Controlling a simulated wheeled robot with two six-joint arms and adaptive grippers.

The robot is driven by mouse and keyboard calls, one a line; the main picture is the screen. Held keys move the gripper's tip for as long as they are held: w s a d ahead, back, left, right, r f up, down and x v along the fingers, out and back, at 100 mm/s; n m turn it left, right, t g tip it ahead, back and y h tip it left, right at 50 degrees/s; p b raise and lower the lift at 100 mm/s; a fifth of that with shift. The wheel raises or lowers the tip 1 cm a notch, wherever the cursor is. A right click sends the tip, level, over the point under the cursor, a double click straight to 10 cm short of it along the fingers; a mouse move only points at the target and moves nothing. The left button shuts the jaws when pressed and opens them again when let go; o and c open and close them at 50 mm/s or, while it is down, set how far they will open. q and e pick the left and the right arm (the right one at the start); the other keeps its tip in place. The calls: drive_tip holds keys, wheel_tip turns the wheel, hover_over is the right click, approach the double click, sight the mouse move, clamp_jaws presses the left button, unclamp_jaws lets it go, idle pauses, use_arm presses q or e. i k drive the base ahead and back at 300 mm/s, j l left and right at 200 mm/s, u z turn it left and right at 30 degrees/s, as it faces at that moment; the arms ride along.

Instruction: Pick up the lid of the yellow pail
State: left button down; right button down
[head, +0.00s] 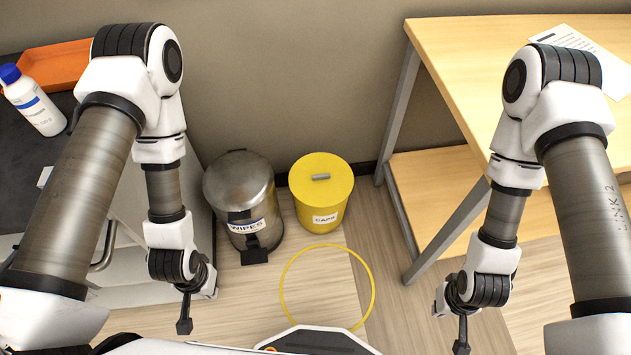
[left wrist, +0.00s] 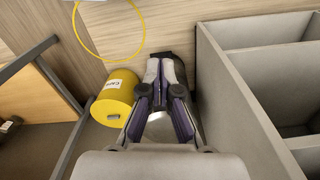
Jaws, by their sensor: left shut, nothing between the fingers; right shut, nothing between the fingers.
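The yellow pail (head: 322,219), labelled CAPS, stands upright on the floor. Its round yellow lid (head: 320,188) sits on top, with a small grey handle (head: 320,177) in the middle. The pail (left wrist: 118,86) also shows left of the fingers in the left wrist view, with the lid (left wrist: 104,118) towards the bottom. My left gripper (head: 184,326) is shut and empty, left of the pail and nearer to me. It also shows in the left wrist view (left wrist: 166,64). My right gripper (head: 461,346) is shut and empty at the lower right, well apart from the pail.
A metal pedal bin (head: 238,185) labelled WIPES stands just left of the pail. A yellow ring (head: 284,277) marks the floor in front. A wooden table (head: 450,60) with a grey frame stands right. A bottle (head: 35,102) and orange tray (head: 55,66) sit on the left counter.

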sight(317, 179)
drive_tip(key=i+j+z, duration=0.15)
drive_tip(key=z, duration=0.25)
drive_tip(key=i+j+z, duration=0.15)
drive_tip(key=z, duration=0.2)
drive_tip(key=i+j+z, duration=0.15)
drive_tip(key=j+z, duration=0.25)
drive_tip(key=l, duration=0.1)
